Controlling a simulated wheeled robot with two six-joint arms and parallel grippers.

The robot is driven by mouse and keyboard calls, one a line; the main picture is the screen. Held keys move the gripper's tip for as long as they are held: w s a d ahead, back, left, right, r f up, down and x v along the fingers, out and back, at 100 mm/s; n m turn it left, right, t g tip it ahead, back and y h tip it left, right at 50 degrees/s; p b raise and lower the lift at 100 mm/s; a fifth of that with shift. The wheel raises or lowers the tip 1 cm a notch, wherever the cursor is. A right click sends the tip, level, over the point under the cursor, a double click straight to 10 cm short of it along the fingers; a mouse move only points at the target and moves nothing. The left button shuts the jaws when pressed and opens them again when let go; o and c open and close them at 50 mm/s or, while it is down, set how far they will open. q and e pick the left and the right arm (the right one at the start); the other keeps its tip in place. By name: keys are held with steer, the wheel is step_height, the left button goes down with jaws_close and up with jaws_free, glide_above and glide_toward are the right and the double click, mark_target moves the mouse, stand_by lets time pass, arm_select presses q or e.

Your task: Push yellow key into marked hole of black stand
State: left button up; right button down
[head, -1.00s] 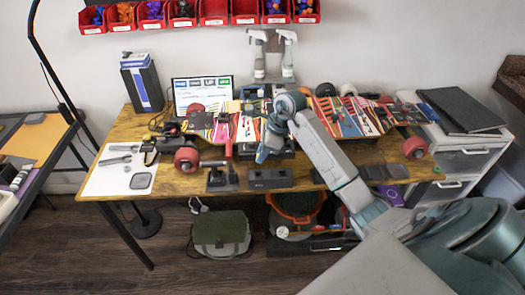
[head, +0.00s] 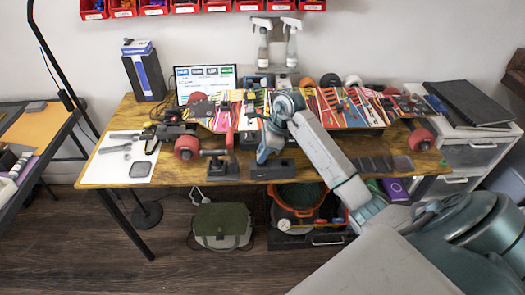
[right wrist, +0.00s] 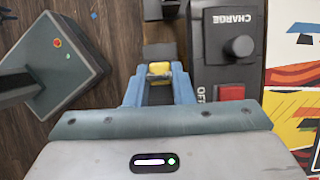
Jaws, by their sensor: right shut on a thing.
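The yellow key (right wrist: 159,70) shows in the right wrist view as a small yellow block between the blue fingertips of my right gripper (right wrist: 158,80), which is shut on it. In the head view this gripper (head: 264,155) is at the table's front, close to a black box; the key cannot be made out there. My left gripper is out of view.
A black box (head: 278,168) labelled CHARGE, with a knob and red switch, is just right of the key in the wrist view. A skateboard (head: 345,108) lies along the table behind. A white mat (head: 104,172) with tools lies at left. The table's front edge is near.

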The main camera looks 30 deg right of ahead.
steer(key=shift+f, duration=0.1)
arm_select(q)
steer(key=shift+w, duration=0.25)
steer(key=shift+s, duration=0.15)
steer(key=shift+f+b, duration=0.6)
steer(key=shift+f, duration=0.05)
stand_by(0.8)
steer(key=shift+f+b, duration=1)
arm_select(e)
steer(key=shift+f, duration=0.5)
stand_by(0.5)
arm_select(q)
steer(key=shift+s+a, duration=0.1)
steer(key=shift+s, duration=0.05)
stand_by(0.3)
